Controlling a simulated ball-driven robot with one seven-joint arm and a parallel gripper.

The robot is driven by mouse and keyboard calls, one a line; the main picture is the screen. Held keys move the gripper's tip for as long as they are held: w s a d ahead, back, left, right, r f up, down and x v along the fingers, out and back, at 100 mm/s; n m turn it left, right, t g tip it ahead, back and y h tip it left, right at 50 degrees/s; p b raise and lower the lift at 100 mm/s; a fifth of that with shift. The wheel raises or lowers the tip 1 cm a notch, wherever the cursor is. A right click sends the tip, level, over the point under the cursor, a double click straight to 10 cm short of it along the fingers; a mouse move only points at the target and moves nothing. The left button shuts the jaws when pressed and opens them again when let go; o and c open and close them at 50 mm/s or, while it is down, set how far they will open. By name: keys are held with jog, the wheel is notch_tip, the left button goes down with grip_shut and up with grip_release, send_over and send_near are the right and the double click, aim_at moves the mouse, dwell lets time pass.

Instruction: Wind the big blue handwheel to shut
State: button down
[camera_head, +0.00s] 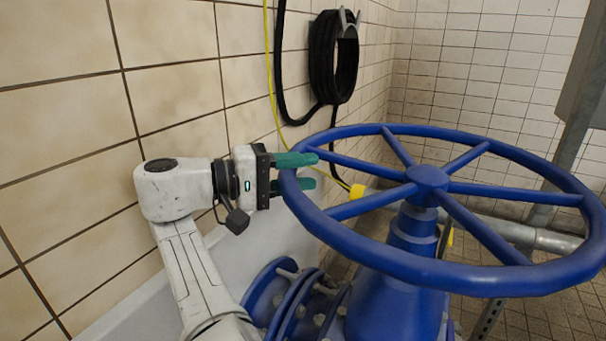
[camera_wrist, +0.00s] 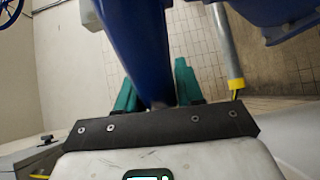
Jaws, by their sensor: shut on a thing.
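The big blue handwheel (camera_head: 428,178) lies roughly level on top of a blue valve body (camera_head: 400,285). Its rim and several spokes show in the head view. My gripper (camera_head: 300,171) is at the left part of the rim, with one green finger above the rim and one below it. It is shut on the rim. In the wrist view the blue rim (camera_wrist: 145,50) runs between the two green fingers (camera_wrist: 158,95). The exact contact between fingers and rim is partly hidden.
A tiled wall (camera_head: 60,130) stands close on the left. A coiled black hose (camera_head: 334,58) hangs on it, with a yellow cable (camera_head: 271,80) nearby. A grey pipe (camera_head: 500,229) runs behind the wheel. A grey post (camera_head: 570,140) stands at the right. Tiled floor (camera_head: 550,310) shows below.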

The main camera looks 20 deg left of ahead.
jog(key=c, duration=0.8)
grip_release()
